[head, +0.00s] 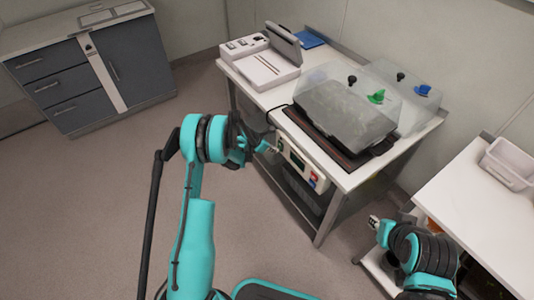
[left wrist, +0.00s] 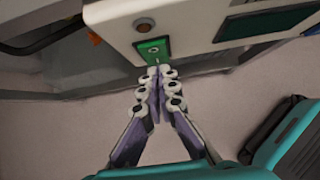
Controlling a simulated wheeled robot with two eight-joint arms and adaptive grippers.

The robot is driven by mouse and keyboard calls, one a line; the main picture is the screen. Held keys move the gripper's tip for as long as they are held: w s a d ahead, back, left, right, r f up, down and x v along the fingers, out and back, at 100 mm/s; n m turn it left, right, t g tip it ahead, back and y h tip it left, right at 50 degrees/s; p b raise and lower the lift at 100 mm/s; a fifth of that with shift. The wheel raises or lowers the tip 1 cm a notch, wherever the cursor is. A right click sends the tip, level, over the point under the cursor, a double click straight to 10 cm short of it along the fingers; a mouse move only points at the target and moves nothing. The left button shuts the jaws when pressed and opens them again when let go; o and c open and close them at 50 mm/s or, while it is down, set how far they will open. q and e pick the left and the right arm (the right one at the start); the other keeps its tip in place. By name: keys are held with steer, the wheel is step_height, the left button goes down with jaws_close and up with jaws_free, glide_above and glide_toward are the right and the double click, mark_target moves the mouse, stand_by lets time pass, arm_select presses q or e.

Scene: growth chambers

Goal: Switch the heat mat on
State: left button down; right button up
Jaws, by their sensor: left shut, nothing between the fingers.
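The heat mat (head: 352,165) is a dark sheet on the white bench, under a grey tray with a clear dome. A pale control box (head: 298,163) is on the bench's front side, with small coloured parts. In the left wrist view, a green switch plate (left wrist: 153,50) with a small round mark sits on the box's face. My left gripper (head: 273,148) is in front of the box's left end. In the left wrist view the left gripper (left wrist: 157,70) is shut and empty, its tips at the plate's lower edge; contact is unclear. My right gripper (head: 375,222) is low at the right, its fingers unclear.
A clear dome (head: 345,85) with a green vent knob (head: 376,97) covers the tray. A white device (head: 262,68) stands at the bench's back left. A side table (head: 480,215) with a bin (head: 510,163) is at right. The left floor is clear.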

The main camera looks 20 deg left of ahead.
arm_select(q)
steer(key=shift+w+d, duration=0.15)
steer(key=shift+w, duration=0.05)
steer(key=shift+w+d+f, duration=0.15)
steer(key=shift+w, duration=0.05)
stand_by(0.4)
steer(key=shift+r+p, duration=0.3)
steer(key=shift+r, duration=0.55)
